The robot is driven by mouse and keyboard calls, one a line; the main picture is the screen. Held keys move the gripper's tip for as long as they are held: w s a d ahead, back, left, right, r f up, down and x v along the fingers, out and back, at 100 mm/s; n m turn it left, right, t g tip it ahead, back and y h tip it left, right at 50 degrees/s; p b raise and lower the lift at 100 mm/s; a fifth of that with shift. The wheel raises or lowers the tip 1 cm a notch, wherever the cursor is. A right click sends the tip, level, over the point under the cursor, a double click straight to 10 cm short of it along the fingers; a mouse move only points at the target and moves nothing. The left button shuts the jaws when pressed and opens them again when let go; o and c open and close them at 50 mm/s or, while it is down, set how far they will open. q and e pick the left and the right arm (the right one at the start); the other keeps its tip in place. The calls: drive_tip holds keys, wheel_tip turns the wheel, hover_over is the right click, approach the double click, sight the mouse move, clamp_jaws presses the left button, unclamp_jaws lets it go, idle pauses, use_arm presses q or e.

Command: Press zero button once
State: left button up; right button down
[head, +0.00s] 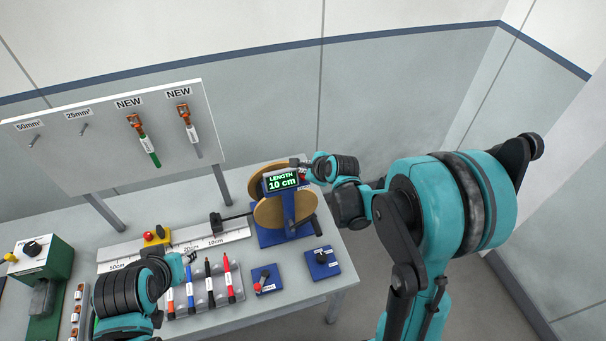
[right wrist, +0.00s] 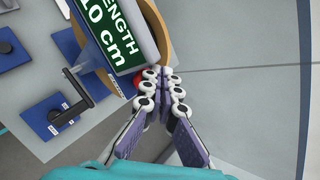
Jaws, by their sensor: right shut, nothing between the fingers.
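The length display (head: 282,181) reads "LENGTH 10 cm" in green on the measuring device with its round tan discs (head: 270,212). It is large in the right wrist view (right wrist: 115,35). A red button (right wrist: 138,77) shows partly beside the display's edge there, largely covered by my fingers. My right gripper (head: 302,163) is shut and empty, its tips right at the display's side; they also show in the right wrist view (right wrist: 163,80). I cannot tell whether they touch the button. My left gripper (head: 188,258) is over the table's front left, away from the device.
A ruler rail (head: 180,243) with a red button on a yellow block (head: 156,236) lies left of the device. Several marker pens (head: 209,280) stand in a rack in front. Two blue blocks (head: 321,263) (head: 266,279) sit near the front edge. A tool board (head: 110,140) stands behind.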

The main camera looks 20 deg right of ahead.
drive_tip(key=shift+f+b, duration=0.8)
drive_tip(key=shift+b, duration=0.05)
idle(0.9)
idle(0.3)
drive_tip(key=shift+r+p, duration=0.95)
drive_tip(key=shift+r, duration=0.35)
drive_tip(key=shift+r+p, duration=1.75)
drive_tip(key=shift+r, duration=0.8)
drive_tip(key=shift+f, duration=0.1)
